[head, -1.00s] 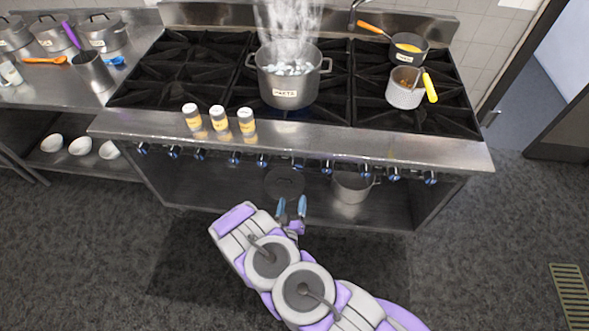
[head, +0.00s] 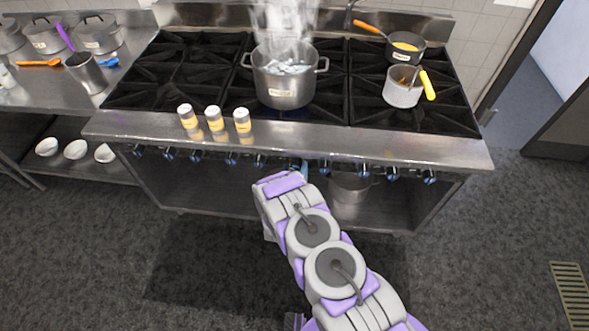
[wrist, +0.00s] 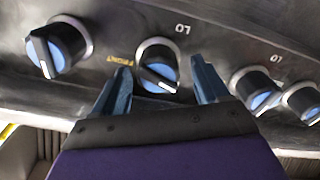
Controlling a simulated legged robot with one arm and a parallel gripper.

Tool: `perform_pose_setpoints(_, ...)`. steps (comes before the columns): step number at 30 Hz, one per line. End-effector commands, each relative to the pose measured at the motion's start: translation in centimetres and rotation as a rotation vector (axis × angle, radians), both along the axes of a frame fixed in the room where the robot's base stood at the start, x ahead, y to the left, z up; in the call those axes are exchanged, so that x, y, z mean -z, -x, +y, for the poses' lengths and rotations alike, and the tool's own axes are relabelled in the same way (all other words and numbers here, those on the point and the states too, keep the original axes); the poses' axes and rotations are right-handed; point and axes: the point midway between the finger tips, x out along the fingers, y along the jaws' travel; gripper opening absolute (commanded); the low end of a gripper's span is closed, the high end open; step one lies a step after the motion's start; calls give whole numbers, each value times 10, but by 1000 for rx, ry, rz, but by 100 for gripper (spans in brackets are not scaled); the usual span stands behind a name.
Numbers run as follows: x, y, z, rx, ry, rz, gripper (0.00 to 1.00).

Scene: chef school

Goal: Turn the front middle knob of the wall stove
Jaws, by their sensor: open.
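The wall stove (head: 300,141) has a row of black and blue knobs along its front edge. In the wrist view one knob (wrist: 158,66) sits between the two blue fingertips of my gripper (wrist: 162,85), under "LO" lettering and beside "FRONT" lettering. The fingers are open, one on each side of that knob; I cannot tell whether they touch it. Another knob (wrist: 58,46) is to the left, and two more knobs (wrist: 256,91) are to the right. In the head view my arm mostly hides my gripper (head: 303,168) and the knob at it.
A steaming pot (head: 284,82) stands on the middle burners. Three small jars (head: 214,119) stand on the stove's front ledge. A saucepan (head: 404,48) and a yellow-handled pot (head: 402,88) are at the right. A pot (head: 350,188) sits on the shelf below.

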Motion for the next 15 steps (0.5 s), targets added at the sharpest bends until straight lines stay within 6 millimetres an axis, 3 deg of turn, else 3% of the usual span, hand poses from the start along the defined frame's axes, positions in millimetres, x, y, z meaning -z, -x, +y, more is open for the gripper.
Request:
perform_pose_setpoints(11,0,-5,-1,0,2,2,74)
perform_pose_setpoints(15,0,-5,-1,0,2,2,62)
